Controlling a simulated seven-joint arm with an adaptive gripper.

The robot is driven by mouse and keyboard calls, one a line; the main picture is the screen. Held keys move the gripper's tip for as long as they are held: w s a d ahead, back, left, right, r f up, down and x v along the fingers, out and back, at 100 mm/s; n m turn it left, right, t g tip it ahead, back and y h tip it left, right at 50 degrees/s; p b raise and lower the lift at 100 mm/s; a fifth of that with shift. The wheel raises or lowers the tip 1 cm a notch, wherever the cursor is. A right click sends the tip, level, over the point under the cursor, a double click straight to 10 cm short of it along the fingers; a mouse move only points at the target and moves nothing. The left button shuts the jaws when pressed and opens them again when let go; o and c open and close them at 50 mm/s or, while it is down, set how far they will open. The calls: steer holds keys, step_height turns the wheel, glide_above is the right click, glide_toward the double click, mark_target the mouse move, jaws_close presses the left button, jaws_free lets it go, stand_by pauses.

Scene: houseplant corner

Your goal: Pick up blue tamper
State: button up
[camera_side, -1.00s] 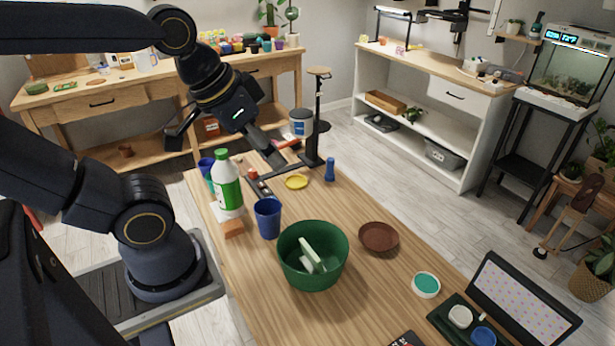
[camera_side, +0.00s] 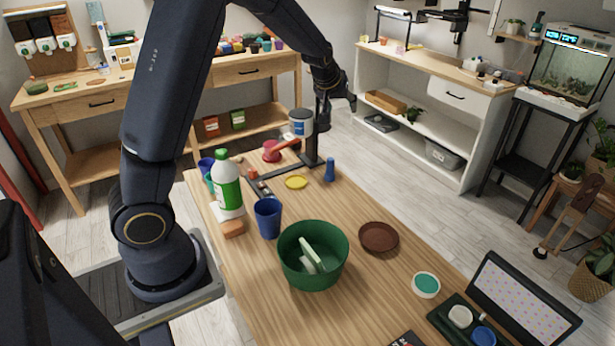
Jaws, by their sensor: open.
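The blue tamper (camera_side: 330,169) stands upright near the far right end of the wooden table (camera_side: 345,210), to the right of the black stand. My gripper (camera_side: 338,103) is above and beyond the tamper in the picture, clear of it, with its fingers apart and nothing seen between them. The gripper partly covers the top of the black stand (camera_side: 313,145), so its exact distance from the stand is unclear.
A yellow dish (camera_side: 296,181) lies left of the tamper. A red-handled item (camera_side: 292,142), a white-and-green bottle (camera_side: 227,186), a blue cup (camera_side: 267,217), a green bowl (camera_side: 313,270) and a brown saucer (camera_side: 378,237) are also on the table. Bare table lies in front of the tamper.

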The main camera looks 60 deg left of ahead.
steer(key=g, duration=0.2)
glide_toward(330, 160)
steer(key=x, duration=0.5)
steer(key=shift+w+a+r, duration=0.1)
steer(key=shift+w+a, duration=0.05)
steer(key=shift+w, duration=0.35)
steer(key=shift+s+x, duration=0.2)
steer(key=shift+x, duration=1.35)
steer(key=shift+s+x, duration=0.15)
steer(key=shift+x, duration=1.35)
steer(key=shift+c, duration=0.4)
jaws_close()
